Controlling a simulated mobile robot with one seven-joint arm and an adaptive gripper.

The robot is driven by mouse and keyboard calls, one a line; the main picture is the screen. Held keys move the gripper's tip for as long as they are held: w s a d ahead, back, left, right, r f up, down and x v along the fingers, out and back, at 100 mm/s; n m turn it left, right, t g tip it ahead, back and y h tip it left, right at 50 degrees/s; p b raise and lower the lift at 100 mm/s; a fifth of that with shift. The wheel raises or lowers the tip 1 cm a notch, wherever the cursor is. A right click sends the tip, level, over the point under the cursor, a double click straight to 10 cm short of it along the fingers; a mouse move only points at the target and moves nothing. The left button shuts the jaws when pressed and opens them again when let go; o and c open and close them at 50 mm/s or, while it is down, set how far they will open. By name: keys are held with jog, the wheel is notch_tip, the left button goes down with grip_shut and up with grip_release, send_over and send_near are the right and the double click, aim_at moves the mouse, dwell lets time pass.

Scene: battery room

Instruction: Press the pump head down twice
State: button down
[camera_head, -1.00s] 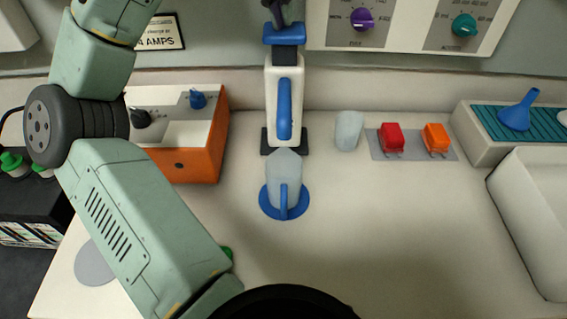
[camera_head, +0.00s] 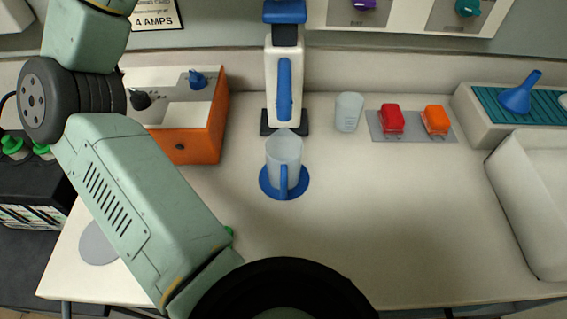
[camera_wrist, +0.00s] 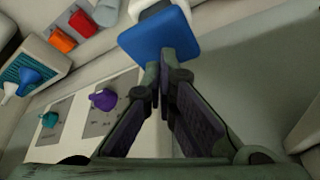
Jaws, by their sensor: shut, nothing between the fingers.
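The dispenser is a white upright body (camera_head: 269,85) with a blue handle-like strip on its front and a dark base. Its blue pump head (camera_head: 284,12) sits on a dark collar at the top edge of the head view. In the wrist view the pump head (camera_wrist: 158,36) is a blue square plate straight ahead. My gripper (camera_wrist: 165,58) is shut and empty, its fingertips overlapping the plate's near edge. I cannot tell whether they touch it. My gripper is out of the head view. A translucent jug (camera_head: 285,150) stands on a blue disc (camera_head: 268,191) before the dispenser.
An orange-sided box with knobs (camera_head: 188,138) stands left of the dispenser. A translucent cup (camera_head: 348,112), red switch (camera_head: 392,119) and orange switch (camera_head: 435,119) are to its right. A blue funnel (camera_head: 520,94) is on the teal rack. The front right bench is clear.

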aim_at(283, 8)
jog(key=shift+f+b, duration=1.25)
jog(key=shift+f, duration=1.3)
jog(key=shift+r, duration=0.1)
jog(key=shift+r+p, duration=1.4)
jog(key=shift+p, duration=0.05)
jog(key=shift+r, duration=1.15)
notch_tip(283, 8, up, 6)
